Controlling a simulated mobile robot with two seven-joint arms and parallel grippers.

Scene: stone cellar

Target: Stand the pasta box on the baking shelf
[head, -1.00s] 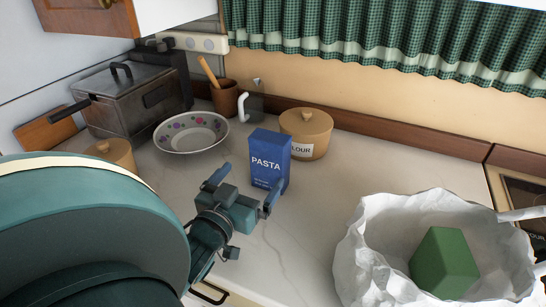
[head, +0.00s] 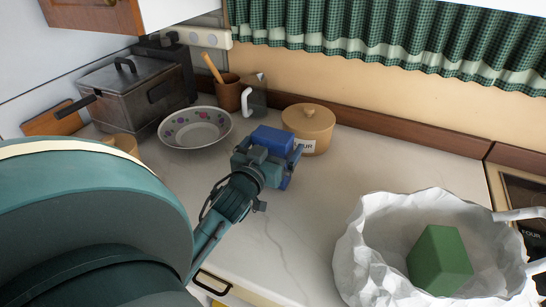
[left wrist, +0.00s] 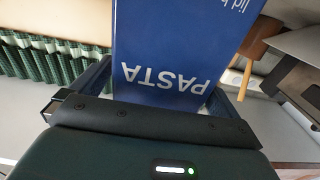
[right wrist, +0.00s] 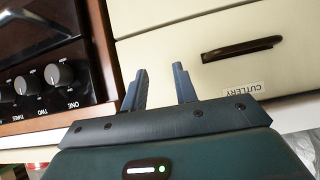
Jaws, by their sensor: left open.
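The blue pasta box (head: 272,137) stands on the pale worktop, in front of the flour canister. In the head view my left gripper (head: 280,160) is right at it and hides most of its front. In the left wrist view the box (left wrist: 170,55) appears upside down and fills the space between the fingers of my left gripper (left wrist: 165,88), which is open around it. My right gripper (right wrist: 160,85) shows only in the right wrist view, open and empty in front of a cream drawer labelled CUTLERY. I cannot make out a baking shelf in these views.
A flour canister (head: 308,125) stands just behind the box. A crumpled white bag (head: 375,250) holds a green block (head: 438,262). The worktop's middle is clear.

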